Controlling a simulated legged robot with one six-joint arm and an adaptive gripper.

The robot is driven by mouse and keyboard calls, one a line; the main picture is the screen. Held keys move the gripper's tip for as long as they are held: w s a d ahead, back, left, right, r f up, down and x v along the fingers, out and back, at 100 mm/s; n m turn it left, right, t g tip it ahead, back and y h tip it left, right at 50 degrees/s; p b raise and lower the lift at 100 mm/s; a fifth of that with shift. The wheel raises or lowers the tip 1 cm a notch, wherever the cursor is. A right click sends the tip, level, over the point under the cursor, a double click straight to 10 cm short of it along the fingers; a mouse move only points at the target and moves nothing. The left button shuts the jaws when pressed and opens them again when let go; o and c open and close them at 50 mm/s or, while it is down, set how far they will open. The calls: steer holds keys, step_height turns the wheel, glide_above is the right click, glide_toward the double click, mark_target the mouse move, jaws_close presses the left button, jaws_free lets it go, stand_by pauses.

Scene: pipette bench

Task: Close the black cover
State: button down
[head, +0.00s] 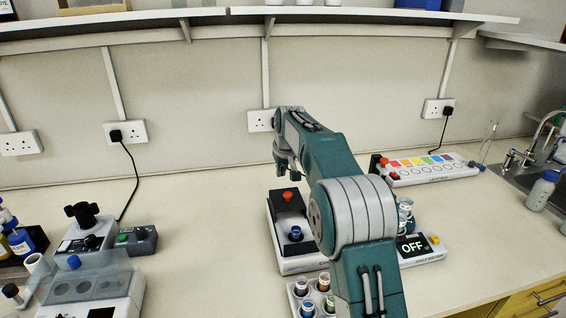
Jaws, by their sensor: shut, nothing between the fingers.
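The black cover (284,207) is on the white device (290,265) in the middle of the bench. It is a dark piece with a red knob (287,196) near its top. A blue-capped item (295,234) shows in the dark area just in front of it. I cannot tell the cover's exact angle, and my arm hides the device's middle. My gripper (287,172) is small and dark in this view, shut and empty. It appears just above the red knob in the picture; whether it touches is unclear. A display (413,246) at the device's right reads OFF.
A rack of capped tubes (297,290) stands in front of the device. A grey instrument (90,275) and bottles (25,240) are at left. A panel with coloured squares (430,170) lies at back right, near a sink. Bench space between left instrument and device is clear.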

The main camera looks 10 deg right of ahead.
mark_target(287, 201)
steer(key=shift+x, duration=1)
steer(key=shift+s+f, duration=0.1)
steer(key=shift+f, duration=0.15)
steer(key=shift+s+d+f, duration=0.15)
steer(key=shift+s, duration=0.75)
steer(key=shift+s+d+f, duration=0.15)
steer(key=shift+s, duration=0.75)
